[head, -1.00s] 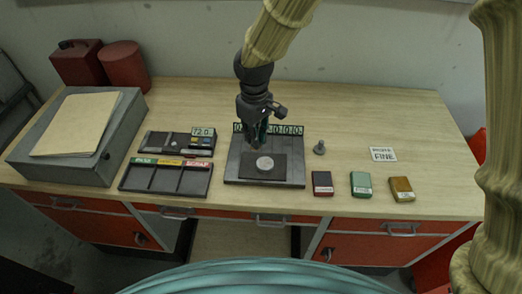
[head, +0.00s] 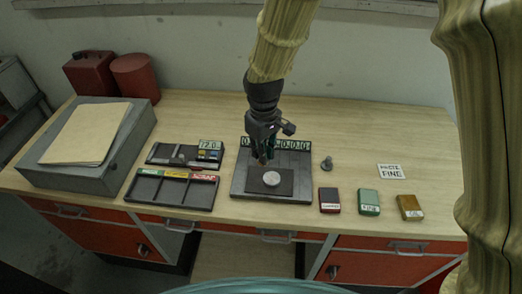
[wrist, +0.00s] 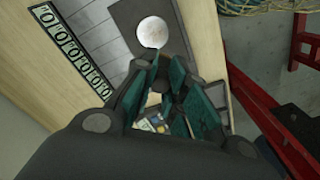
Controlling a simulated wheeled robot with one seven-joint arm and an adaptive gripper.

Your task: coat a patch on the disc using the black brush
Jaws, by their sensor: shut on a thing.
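The disc (head: 271,179) is a pale round piece lying flat on a dark square pad on the grey plate fixture (head: 300,190); it also shows in the wrist view (wrist: 152,32). My gripper (head: 264,155) points down just behind and slightly left of the disc in the head view. It is shut on a slim thing, likely the black brush, which is mostly hidden by the fingers. In the wrist view my gripper (wrist: 165,75) has its dark green fingers close below the disc. I cannot tell whether the held thing touches anything. No coating shows clearly on the disc.
A tool tray (head: 160,157) and a three-slot tray (head: 150,190) with coloured labels stand left. Red, green and ochre blocks (head: 369,202), a small grey peg (head: 327,163) and a FINE card (head: 390,171) lie right. A grey box stands far left.

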